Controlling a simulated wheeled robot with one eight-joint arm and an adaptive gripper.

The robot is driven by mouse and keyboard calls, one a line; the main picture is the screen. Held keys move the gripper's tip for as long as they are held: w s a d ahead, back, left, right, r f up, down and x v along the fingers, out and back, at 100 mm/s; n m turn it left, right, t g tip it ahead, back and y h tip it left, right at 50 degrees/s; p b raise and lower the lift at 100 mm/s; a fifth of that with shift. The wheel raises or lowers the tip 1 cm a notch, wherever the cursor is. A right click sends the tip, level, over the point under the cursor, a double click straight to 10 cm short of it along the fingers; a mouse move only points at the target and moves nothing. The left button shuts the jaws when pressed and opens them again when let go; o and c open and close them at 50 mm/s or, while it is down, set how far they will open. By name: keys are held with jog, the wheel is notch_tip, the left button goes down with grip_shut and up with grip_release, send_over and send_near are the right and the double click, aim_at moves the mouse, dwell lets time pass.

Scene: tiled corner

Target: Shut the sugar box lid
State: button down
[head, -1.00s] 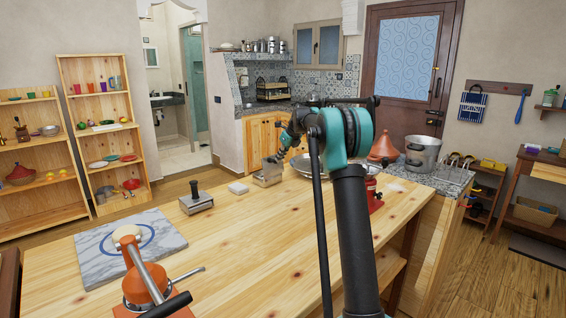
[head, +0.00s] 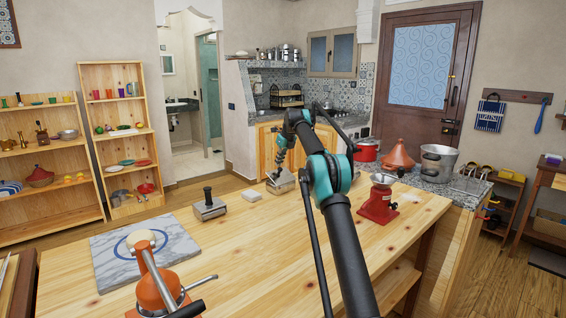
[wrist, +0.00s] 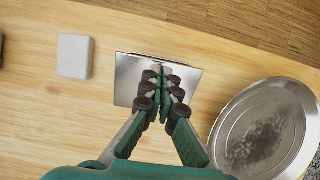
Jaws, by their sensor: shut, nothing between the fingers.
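The sugar box (head: 281,187) is a small metal box on the wooden table, beyond the middle and next to my gripper. In the wrist view its shiny square lid (wrist: 128,72) appears to lie flat over the top. I cannot tell whether a small gap is left at the edge. My gripper (head: 274,176) is shut and empty, pointing down at the lid. In the wrist view its fingertips (wrist: 162,82) are over the lid, at or very close to its surface. The fingers hide part of the lid.
A white block (head: 252,195) and a press with a dark handle (head: 209,207) stand left of the box. A round metal tray (wrist: 262,128) lies close on its right. A red grinder (head: 378,205) stands farther right. The front middle of the table is clear.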

jog(key=shift+w+a+f, duration=0.45)
jog(key=shift+w+f, duration=0.15)
jog(key=shift+f, duration=0.1)
jog(key=shift+w+a+f, duration=0.45)
jog(key=shift+w+f, duration=0.15)
jog(key=shift+f, duration=0.1)
dwell(0.5)
jog(key=v, duration=0.7)
jog(key=shift+r, duration=0.15)
jog(key=s+a+r+n+t+h, duration=0.25)
jog(key=s+n+h, duration=0.2)
jog(key=n, duration=0.35)
jog(key=s+a+r+n+t+h, duration=0.1)
jog(key=s+r+n+t+h, duration=0.15)
jog(key=s+n+h, duration=0.4)
jog(key=n+y, duration=0.2)
jog(key=y, duration=0.1)
send_over(277, 174)
jog(key=s, duration=0.2)
jog(key=shift+g, duration=0.4)
jog(key=f, duration=0.8)
jog(key=shift+w+d+f, duration=0.15)
jog(key=shift+d+f, duration=0.15)
jog(key=shift+f, duration=0.1)
jog(key=shift+w+a+f, duration=0.1)
jog(key=shift+w+f, duration=0.05)
jog(key=shift+f, duration=0.45)
